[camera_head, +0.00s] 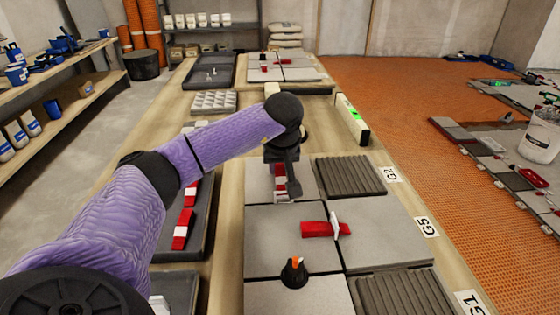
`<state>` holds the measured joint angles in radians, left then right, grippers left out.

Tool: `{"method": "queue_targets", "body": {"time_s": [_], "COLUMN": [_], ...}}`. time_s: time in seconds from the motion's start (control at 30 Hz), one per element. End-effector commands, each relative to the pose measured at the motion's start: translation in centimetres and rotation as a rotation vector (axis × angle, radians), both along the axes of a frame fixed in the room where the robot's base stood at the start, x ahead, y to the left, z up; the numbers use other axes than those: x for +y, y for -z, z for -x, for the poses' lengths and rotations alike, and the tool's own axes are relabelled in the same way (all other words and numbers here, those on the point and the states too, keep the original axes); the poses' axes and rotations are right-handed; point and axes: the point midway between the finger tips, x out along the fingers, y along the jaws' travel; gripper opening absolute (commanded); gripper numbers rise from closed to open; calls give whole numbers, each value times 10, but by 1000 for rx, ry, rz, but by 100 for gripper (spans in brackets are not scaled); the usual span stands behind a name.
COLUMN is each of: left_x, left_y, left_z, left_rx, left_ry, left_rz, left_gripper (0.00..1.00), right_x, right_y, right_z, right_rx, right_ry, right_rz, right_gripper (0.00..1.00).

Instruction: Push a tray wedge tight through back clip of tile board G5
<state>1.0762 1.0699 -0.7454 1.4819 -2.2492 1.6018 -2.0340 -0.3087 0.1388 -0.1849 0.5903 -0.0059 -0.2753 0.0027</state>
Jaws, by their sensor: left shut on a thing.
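Tile board G5 (376,237) carries light grey tiles beside its label (426,226). A red wedge (317,229) lies crosswise at a white clip (334,224) on the tiles. Farther back, my left gripper (281,190) is low over the tiles, shut on a red wedge (279,172). A pale piece shows at its fingertips; whether it is a clip, and how far the wedge goes through it, is hidden by the gripper. A dark tray (203,243) at the left holds red wedges (182,229) with white parts. My right gripper is not in view.
A black cone-like piece with an orange tip (294,270) stands on the near tiles. Ribbed dark panels (349,176) lie at the right. A spirit level (351,119) stands behind, near the bench's right edge. A grey tray (213,102) is at the back left.

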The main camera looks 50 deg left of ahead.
Motion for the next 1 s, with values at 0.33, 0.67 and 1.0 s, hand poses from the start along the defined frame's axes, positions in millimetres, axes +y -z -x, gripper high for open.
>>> {"method": "queue_targets", "body": {"time_s": [0.33,0.67,1.0], "left_x": [-4,-15,-18], "left_y": [0,-1,1], "left_z": [3,11,14], "left_rx": [1,-1,1], "left_ry": [1,1,1], "left_rz": [-1,0,1], "left_gripper": [0,0,0], "right_x": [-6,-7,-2], "right_y": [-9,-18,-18], "right_z": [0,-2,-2], "right_rx": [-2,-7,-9], "right_ry": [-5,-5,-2], "right_rz": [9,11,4], "right_gripper": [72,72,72]}}
